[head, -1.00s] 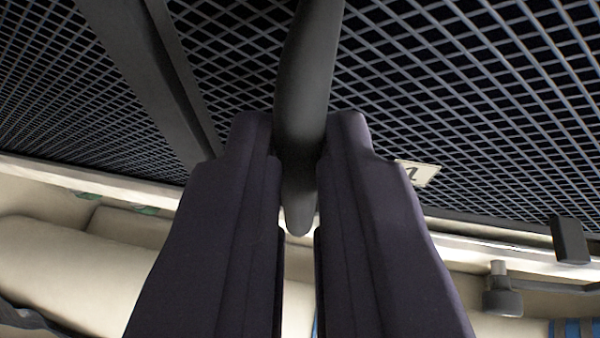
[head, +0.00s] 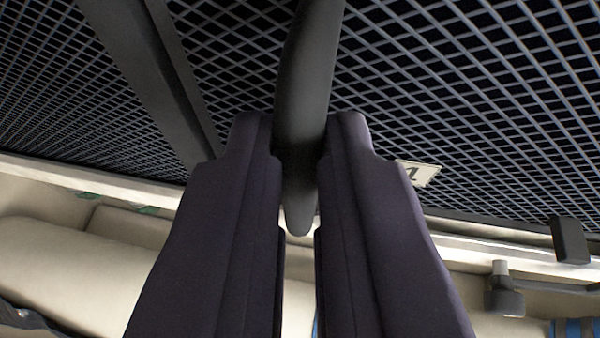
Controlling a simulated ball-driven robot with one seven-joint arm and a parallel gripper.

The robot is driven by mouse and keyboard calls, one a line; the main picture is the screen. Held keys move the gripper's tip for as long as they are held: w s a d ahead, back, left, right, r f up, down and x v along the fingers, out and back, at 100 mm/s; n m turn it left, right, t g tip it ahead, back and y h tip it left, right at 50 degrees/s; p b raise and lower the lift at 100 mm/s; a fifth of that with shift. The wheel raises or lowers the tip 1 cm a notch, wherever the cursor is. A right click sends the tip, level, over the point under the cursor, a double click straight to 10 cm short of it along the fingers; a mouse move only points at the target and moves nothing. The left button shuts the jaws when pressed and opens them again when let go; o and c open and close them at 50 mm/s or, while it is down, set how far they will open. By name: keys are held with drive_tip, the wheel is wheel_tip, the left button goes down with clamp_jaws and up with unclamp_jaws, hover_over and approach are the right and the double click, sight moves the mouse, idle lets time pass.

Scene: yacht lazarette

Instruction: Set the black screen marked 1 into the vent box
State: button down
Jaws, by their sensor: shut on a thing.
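The black screen (head: 470,100) is a dark mesh panel that fills the upper part of the head view, with a flat dark bar (head: 160,80) across its left part. A small pale label (head: 417,174) with a dark mark sits near its lower edge; the mark is partly hidden and I cannot read it surely. My gripper (head: 299,140) is shut on a dark rounded handle (head: 306,70) in front of the mesh. The handle's lower tip shows between the fingers. I cannot make out the vent box as a separate thing.
A pale ledge (head: 100,180) runs below the mesh. Cream rounded surfaces (head: 90,255) lie beneath it.

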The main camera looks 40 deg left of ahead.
sight(300, 216)
drive_tip(key=shift+f+b, duration=1.55)
drive_tip(key=c, duration=1.1)
unclamp_jaws()
drive_tip(key=shift+f, duration=0.1)
drive_tip(key=shift+s+d, duration=0.1)
drive_tip(key=v, duration=0.7)
drive_tip(key=shift+s+d+r, duration=0.15)
drive_tip(key=shift+s+r, duration=0.05)
drive_tip(key=shift+r, duration=0.1)
drive_tip(key=w+d+f+m+t+h+b, duration=0.1)
drive_tip(key=d+m+h+b, duration=0.3)
drive_tip(key=d, duration=0.8)
drive_tip(key=w+d+f+m+t+h+b, duration=0.1)
drive_tip(key=d+f+m+t+h+b, duration=0.3)
drive_tip(key=d+b, duration=0.5)
drive_tip(key=d+h, duration=0.1)
drive_tip(key=d, duration=0.2)
drive_tip(key=shift+w, duration=0.15)
